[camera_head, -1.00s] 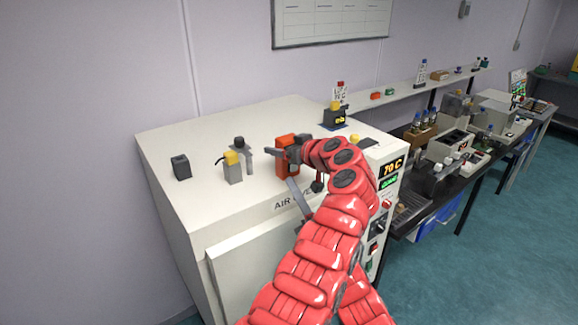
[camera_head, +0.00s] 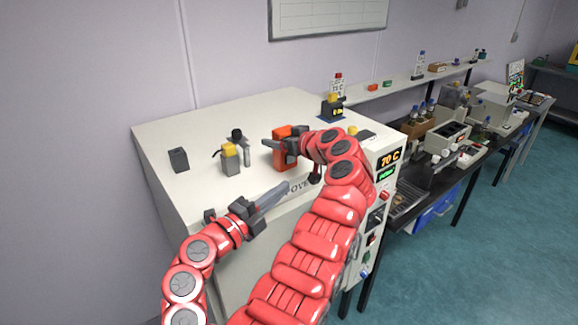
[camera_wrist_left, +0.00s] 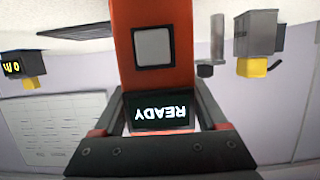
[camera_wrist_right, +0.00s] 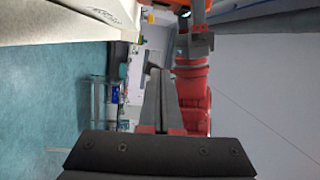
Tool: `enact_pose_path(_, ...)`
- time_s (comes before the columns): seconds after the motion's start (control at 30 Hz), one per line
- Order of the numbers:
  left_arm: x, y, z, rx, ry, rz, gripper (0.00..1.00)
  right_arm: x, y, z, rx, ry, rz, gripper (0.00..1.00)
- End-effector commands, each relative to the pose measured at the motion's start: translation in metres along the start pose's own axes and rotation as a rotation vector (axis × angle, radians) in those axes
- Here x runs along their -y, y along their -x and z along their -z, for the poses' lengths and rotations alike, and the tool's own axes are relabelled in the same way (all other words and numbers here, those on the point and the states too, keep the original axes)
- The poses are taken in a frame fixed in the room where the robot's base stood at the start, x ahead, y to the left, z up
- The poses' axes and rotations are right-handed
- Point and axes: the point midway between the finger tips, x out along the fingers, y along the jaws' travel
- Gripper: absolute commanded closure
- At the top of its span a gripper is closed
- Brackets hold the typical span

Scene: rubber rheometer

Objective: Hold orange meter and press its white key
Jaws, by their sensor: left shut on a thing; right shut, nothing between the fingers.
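The orange meter (camera_head: 280,159) is upright at the front of the white oven top; I cannot tell whether it touches the surface. My left gripper (camera_head: 274,146) is shut around it. In the left wrist view the meter's orange body (camera_wrist_left: 122,40) lies between the fingers. Its face shows a white square key (camera_wrist_left: 154,47) and a dark display (camera_wrist_left: 160,112) reading READY, upside down. The key is uncovered. My right gripper (camera_head: 284,186) is shut and empty, in front of and below the meter, apart from it. Its closed fingers (camera_wrist_right: 158,75) show in the right wrist view.
The oven panel (camera_head: 388,158) reads 70 C. My arms are close together.

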Motion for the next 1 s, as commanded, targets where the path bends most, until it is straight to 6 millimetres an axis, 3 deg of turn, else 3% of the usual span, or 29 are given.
enact_pose_path(0.2,0.000,0.000,0.000,0.000,0.000,0.000,0.91,0.001,0.015,-0.011,0.038,-0.111,-0.084,1.00)
enact_pose_path(0.63,0.000,0.000,0.000,0.000,0.000,0.000,0.91,0.000,0.012,-0.011,0.038,-0.117,-0.089,1.00)
enact_pose_path(0.77,0.000,0.000,0.000,0.000,0.000,0.000,0.91,-0.001,-0.002,-0.011,0.035,-0.118,-0.089,1.00)
enact_pose_path(1.0,0.000,0.000,0.000,0.000,0.000,0.000,0.91,-0.005,-0.052,-0.013,0.035,-0.116,-0.086,1.00)
